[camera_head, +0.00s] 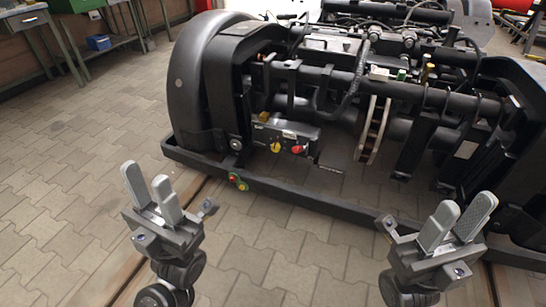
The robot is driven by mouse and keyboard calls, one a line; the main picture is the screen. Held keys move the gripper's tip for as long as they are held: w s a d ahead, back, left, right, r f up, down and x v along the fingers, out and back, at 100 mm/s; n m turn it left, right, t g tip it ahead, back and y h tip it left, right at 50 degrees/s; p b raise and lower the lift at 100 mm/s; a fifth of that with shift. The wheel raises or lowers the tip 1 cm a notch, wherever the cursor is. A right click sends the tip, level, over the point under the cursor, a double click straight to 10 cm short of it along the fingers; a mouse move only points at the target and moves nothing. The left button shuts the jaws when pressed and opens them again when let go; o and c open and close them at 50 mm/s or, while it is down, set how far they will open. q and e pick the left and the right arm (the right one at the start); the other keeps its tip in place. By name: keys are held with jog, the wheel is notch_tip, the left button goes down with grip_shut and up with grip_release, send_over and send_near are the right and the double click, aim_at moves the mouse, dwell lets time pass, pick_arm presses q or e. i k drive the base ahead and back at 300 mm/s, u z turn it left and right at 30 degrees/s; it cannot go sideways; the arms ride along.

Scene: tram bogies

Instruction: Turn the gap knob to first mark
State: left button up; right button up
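A dark control box (290,133) hangs on the bogie, left of its middle. It carries a yellow knob (275,147) and a red knob (296,149).
A workbench (60,20) stands at upper left. The paved floor at left is clear.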

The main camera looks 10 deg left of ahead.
aim_at(275, 148)
jog(key=k, duration=0.3)
jog(key=z, duration=1.25)
jog(key=i, duration=0.75)
jog(key=u, duration=0.8)
jog(key=i, duration=0.5)
jog(key=z, duration=0.1)
